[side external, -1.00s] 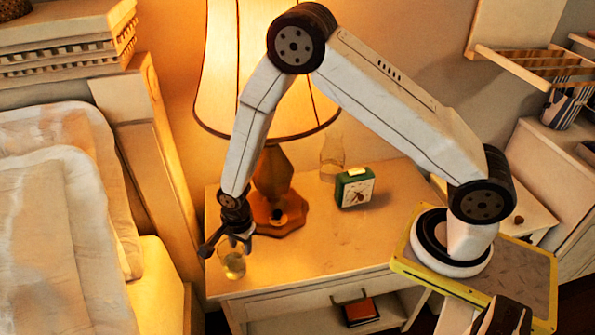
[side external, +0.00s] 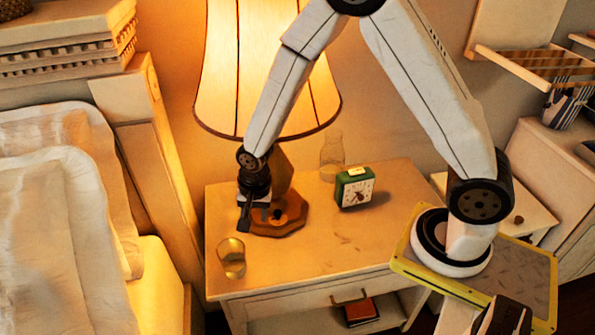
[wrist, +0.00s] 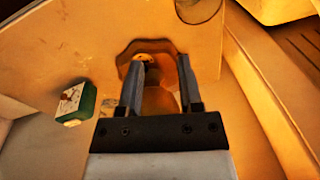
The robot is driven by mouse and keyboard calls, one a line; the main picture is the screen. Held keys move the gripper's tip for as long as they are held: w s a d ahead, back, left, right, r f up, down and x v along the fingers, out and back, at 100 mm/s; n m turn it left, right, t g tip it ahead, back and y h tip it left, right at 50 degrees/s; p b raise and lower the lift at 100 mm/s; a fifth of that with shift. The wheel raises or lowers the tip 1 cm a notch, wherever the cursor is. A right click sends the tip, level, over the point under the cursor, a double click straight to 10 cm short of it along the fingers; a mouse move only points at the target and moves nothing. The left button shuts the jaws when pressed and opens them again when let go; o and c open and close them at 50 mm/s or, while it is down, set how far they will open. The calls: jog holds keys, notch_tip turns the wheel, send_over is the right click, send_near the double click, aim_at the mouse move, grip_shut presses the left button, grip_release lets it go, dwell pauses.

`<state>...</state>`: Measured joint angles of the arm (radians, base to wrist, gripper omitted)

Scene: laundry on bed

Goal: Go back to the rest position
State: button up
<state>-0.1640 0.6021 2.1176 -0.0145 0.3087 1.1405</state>
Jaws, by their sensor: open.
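My gripper (side external: 258,215) hangs above the nightstand, in front of the wooden lamp base (side external: 292,217) in the side view. In the wrist view my gripper (wrist: 158,72) has its two fingers apart with nothing held between them. The lamp base (wrist: 150,48) shows beyond and between the fingers. A glass tumbler (side external: 231,258) stands upright near the front left corner of the nightstand, apart from my gripper. It holds a little yellowish liquid or tint; I cannot tell which.
The nightstand (side external: 330,255) also bears a green clock (side external: 355,188) and a clear glass carafe (side external: 332,158). The large lampshade (side external: 265,75) is close behind my arm. The bed (side external: 60,230) lies to the left. The nightstand's front right top is clear.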

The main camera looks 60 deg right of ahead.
jog(key=s+d+r+n+t, duration=0.1)
jog(key=s+d+r+n, duration=0.5)
jog(key=s+r+n, duration=0.4)
jog(key=shift+s+d+r+n, duration=0.15)
jog(key=shift+s+r+n, duration=0.1)
jog(key=shift+n, duration=0.25)
jog(key=shift+w, duration=0.1)
dwell(0.6)
